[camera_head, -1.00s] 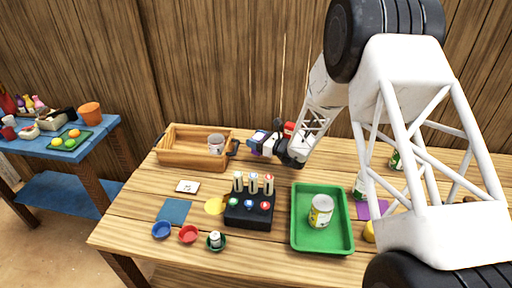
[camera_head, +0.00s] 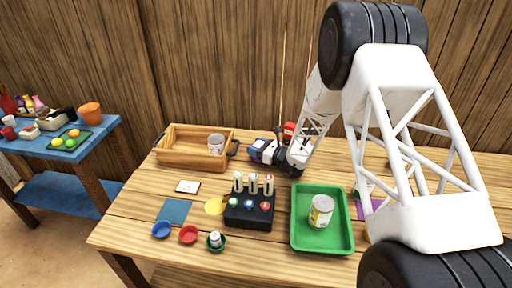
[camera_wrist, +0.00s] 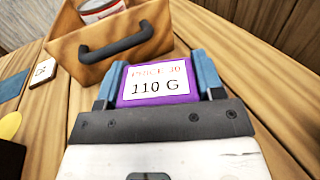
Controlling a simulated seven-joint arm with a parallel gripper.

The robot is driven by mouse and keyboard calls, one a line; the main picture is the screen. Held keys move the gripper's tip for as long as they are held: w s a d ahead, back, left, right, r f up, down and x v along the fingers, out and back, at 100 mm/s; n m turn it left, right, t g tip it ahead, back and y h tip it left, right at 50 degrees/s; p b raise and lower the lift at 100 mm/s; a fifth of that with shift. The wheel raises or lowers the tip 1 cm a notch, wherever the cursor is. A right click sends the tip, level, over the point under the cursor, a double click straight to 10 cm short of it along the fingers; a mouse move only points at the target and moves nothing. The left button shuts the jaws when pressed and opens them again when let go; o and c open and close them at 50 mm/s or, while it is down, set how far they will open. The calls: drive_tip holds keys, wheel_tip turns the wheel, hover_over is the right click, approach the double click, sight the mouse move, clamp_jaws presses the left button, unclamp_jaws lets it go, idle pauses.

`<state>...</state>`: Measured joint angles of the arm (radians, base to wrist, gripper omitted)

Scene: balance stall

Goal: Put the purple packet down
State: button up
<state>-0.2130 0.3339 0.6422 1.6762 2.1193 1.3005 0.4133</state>
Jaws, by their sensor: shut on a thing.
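The purple packet (camera_wrist: 158,84) has a white label reading 110 G. In the wrist view it sits between the two blue fingertips of my gripper (camera_wrist: 160,80), which is shut on it. In the head view the packet (camera_head: 258,145) shows small at the tip of my gripper (camera_head: 262,150), to the right of the wooden crate. The packet's underside is hidden, so I cannot tell whether it touches the table.
The wooden crate (camera_head: 180,160) with a can (camera_head: 216,144) stands just left of the packet; its dark handle (camera_wrist: 116,44) is close. A black block with pegs (camera_head: 249,216) and a green tray (camera_head: 344,238) stand nearer. Bare table lies between.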

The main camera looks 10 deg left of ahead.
drive_tip(key=shift+f, duration=0.15)
drive_tip(key=o, duration=1)
drive_tip(key=shift+c, duration=0.2)
drive_tip(key=shift+r, duration=0.2)
drive_tip(key=shift+v, duration=3.8)
